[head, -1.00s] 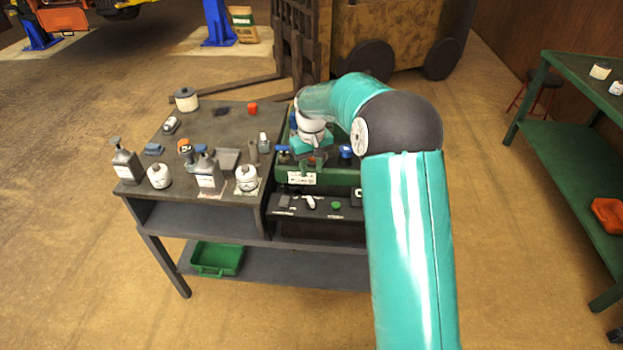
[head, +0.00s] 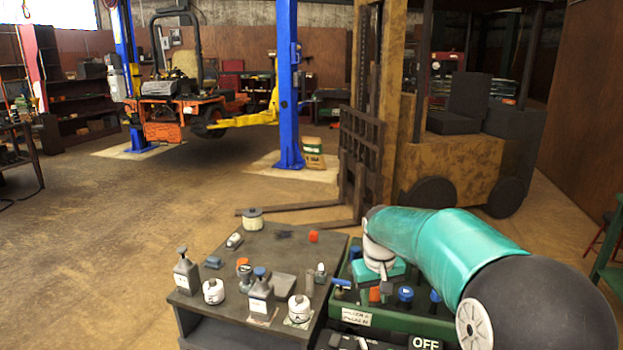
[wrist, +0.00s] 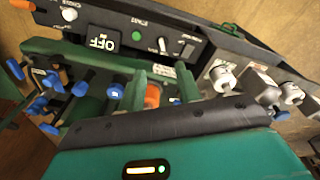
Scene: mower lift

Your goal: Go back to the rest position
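My gripper (head: 382,287) hangs over the green valve-like unit (head: 348,317) at the right of the bench, with my teal arm reaching in from the right. In the wrist view its two fingers (wrist: 162,90) stand apart. An orange cylindrical part (wrist: 152,96) shows between them, nearer one finger, with a gap to the other. I cannot tell whether it touches a finger. Several blue-topped knobs (head: 405,294) stand on the unit beside the gripper.
A rusty forklift (head: 450,165) stands close behind. Open floor (head: 110,240) lies left.

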